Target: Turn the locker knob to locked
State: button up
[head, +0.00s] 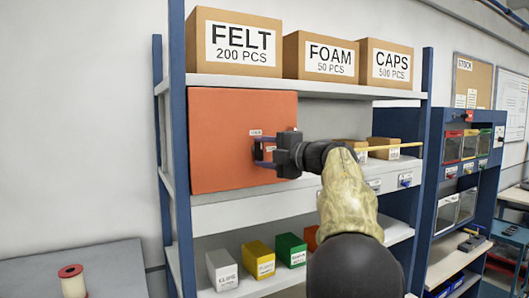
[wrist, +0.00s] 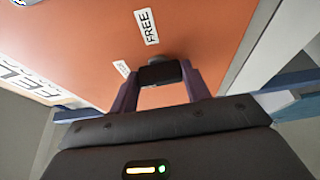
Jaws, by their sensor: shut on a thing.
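The orange locker (head: 235,125) stands on the shelf rack, its front facing me. My gripper (head: 265,153) reaches its right side and is shut on the dark knob (wrist: 160,73), which shows between the two fingers in the wrist view. A white label reading FREE (wrist: 146,27) is just above the knob in that view. A second small white label (wrist: 121,68) lies to the knob's left, its text too small to read. In the head view my gripper hides the knob. I cannot tell the knob's exact angle.
Boxes marked FELT (head: 236,42), FOAM (head: 320,57) and CAPS (head: 386,64) stand on the shelf above. Small cartons (head: 385,149) sit right of the locker, behind my arm. Coloured bins (head: 290,248) are below. A blue cabinet (head: 465,160) stands at right.

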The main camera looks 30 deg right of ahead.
jog(key=o, duration=1)
jog(key=b+v, duration=0.6)
jog(key=v, duration=1.1)
jog(key=shift+s, duration=0.2)
jog(key=shift+w, duration=0.1)
